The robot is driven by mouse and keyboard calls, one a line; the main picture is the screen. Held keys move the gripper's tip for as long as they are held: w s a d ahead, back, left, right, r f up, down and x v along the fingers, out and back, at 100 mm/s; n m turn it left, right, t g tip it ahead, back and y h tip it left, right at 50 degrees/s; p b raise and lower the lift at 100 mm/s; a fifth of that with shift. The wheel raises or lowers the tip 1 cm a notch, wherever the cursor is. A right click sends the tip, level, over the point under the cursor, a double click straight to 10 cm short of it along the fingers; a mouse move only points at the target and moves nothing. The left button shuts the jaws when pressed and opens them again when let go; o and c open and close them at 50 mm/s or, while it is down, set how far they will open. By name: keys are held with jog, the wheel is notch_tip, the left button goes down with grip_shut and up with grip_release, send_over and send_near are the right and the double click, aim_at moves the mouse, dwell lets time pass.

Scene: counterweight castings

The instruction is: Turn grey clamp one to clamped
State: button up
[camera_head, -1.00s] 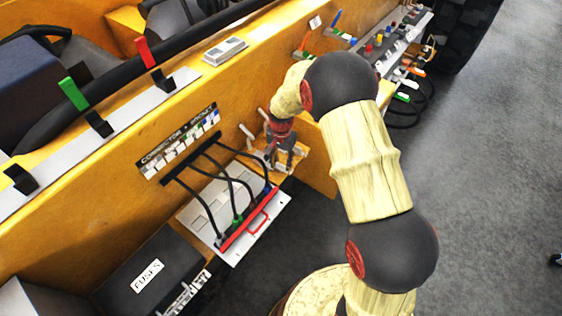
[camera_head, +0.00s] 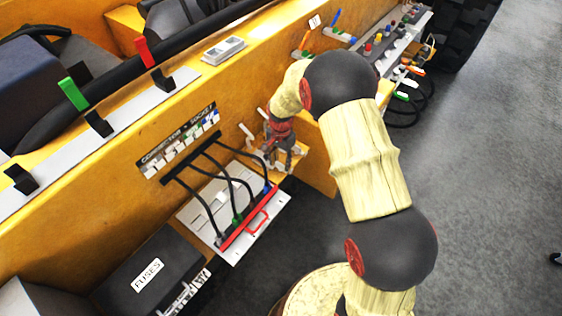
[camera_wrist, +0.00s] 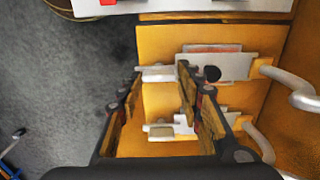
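Two grey clamps show in the wrist view on a yellow ledge (camera_wrist: 160,98). The upper clamp (camera_wrist: 230,67) has a pale plate and a bent grey handle at the right; a black knob is on it. The lower clamp (camera_wrist: 165,132) is partly hidden by my fingers, with its handle further right. I cannot tell which is clamp one. My gripper (camera_wrist: 158,88) is open above the ledge, fingers apart, with nothing clearly held between them. In the head view my gripper (camera_head: 279,158) is beside the clamp levers (camera_head: 246,130), which stick up by the yellow wall.
A grey panel with cables and a red handle (camera_head: 258,221) lies left of my gripper. A connector socket strip (camera_head: 180,143) is on the yellow wall (camera_head: 90,190). A fuse box (camera_head: 150,275) stands at lower left. Grey floor (camera_head: 490,220) is open at right.

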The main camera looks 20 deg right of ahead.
aim_at(281, 164)
jog(key=o, duration=0.4)
jog(key=shift+c, duration=0.2)
notch_tip(281, 164, up, 12)
dwell(0.4)
dwell(0.5)
jog(key=s+r+n+t+b, duration=0.2)
jog(key=s+r+n, duration=0.3)
jog(key=s+r, duration=0.4)
jog(key=s+r+n+t+b, duration=0.3)
jog(key=s+r+n, duration=0.2)
jog(key=s, duration=1.6)
notch_tip(281, 164, up, 4)
jog(key=shift+s+f+n+t, duration=0.1)
jog(key=shift+s+n+t, duration=0.1)
jog(key=shift+n+t, duration=0.15)
